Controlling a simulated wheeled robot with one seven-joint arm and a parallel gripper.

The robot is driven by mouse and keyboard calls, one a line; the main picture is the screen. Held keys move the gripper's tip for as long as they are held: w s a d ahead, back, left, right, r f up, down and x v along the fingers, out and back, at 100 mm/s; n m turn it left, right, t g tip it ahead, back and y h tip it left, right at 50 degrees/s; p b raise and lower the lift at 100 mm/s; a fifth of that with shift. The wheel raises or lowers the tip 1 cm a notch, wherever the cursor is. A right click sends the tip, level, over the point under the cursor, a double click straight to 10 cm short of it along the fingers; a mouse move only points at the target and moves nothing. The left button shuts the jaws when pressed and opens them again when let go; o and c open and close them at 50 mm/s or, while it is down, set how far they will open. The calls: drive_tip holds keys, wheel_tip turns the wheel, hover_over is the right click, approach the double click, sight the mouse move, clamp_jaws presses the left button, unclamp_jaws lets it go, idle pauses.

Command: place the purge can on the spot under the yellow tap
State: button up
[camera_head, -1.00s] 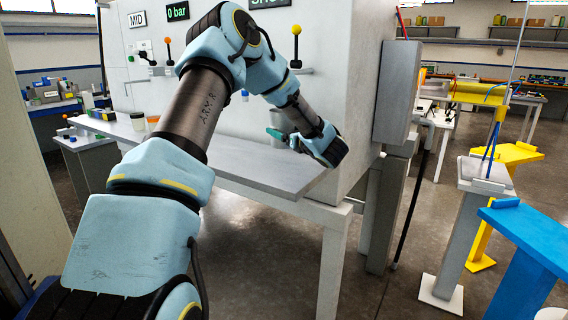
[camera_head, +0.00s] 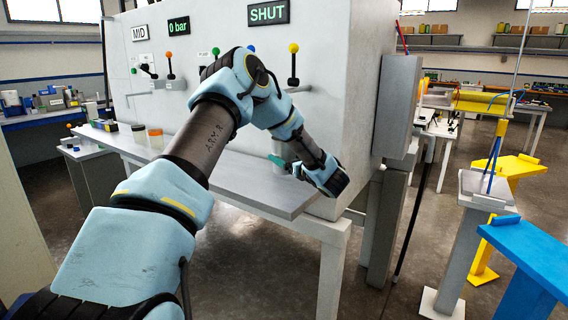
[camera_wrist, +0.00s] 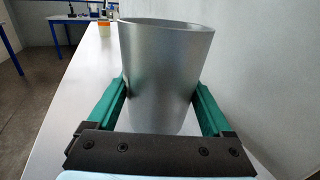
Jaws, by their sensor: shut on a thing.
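The purge can is a plain grey metal can (camera_wrist: 166,75), upright in the wrist view, with its lower part hidden by my gripper. My gripper (camera_wrist: 160,105) is shut on it, one green finger on each side. In the head view a green finger of my gripper (camera_head: 277,161) shows above the grey shelf, near its right end; the can is mostly hidden by my arm. The yellow tap (camera_head: 293,65) is a lever with a yellow ball on the white wall, above my gripper. The spot under it cannot be made out. Whether the can touches the shelf is unclear.
The shelf (camera_head: 250,189) runs along the white machine wall, its front edge open to the floor. Small jars (camera_head: 155,137) stand farther left on it. Taps with orange (camera_head: 169,62) and other coloured balls are left of the yellow one. A grey box (camera_head: 398,107) is right.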

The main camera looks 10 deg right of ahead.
drive_tip(key=shift+f+p, duration=0.4)
drive_tip(key=shift+f, duration=1.1)
drive_tip(key=shift+f, duration=0.1)
drive_tip(key=o, duration=1.2)
drive_tip(key=shift+o, duration=0.2)
drive_tip(key=b+v, duration=0.5)
drive_tip(key=v, duration=0.6)
drive_tip(key=shift+s+d+b, duration=0.2)
drive_tip(key=shift+s+b, duration=0.15)
drive_tip(key=shift+s, duration=0.1)
